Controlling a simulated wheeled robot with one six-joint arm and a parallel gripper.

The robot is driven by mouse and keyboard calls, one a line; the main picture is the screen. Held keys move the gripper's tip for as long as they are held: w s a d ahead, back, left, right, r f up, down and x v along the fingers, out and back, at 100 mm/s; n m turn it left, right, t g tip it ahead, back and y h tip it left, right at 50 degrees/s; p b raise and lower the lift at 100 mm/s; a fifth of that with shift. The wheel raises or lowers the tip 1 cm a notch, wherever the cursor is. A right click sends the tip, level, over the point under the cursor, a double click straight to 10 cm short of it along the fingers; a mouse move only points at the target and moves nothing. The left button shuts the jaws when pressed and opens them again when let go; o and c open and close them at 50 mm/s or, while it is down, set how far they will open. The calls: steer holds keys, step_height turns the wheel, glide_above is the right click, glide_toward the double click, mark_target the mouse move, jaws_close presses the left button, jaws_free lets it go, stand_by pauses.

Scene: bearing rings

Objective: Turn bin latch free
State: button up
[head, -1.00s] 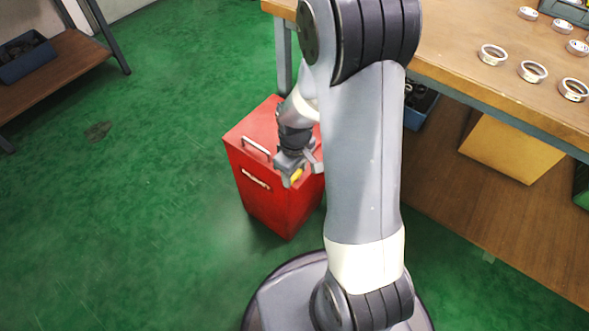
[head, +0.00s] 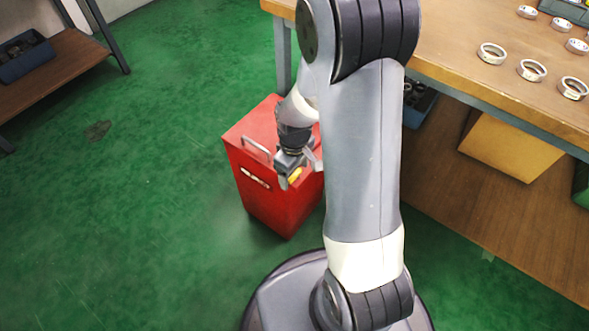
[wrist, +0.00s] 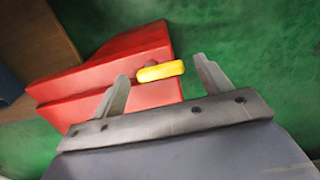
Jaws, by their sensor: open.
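The red bin (head: 275,200) stands on the green floor beside the workbench, and it also shows in the wrist view (wrist: 110,65). A bar handle (head: 257,149) is on its lid. The yellow latch (head: 295,175) is at the bin's upper edge. In the wrist view the latch (wrist: 161,71) lies crosswise, its right end past the red edge. My gripper (head: 291,172) is at the latch. In the wrist view my gripper (wrist: 158,75) is open, with the latch between its two spread fingers and apart from both. My arm hides part of the bin in the head view.
The wooden workbench (head: 470,60) is at the right, with several metal rings (head: 531,70) on top. A yellow box (head: 510,147) is on its lower shelf. A shelf (head: 50,85) stands at the far left. The green floor left of the bin is clear.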

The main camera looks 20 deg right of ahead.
mark_target(295, 175)
step_height(295, 175, up, 11)
steer(key=p, duration=0.3)
steer(key=shift+p, duration=0.3)
steer(key=shift+f, duration=0.1)
step_height(295, 175, down, 11)
steer(key=b, duration=0.3)
steer(key=shift+b, duration=0.4)
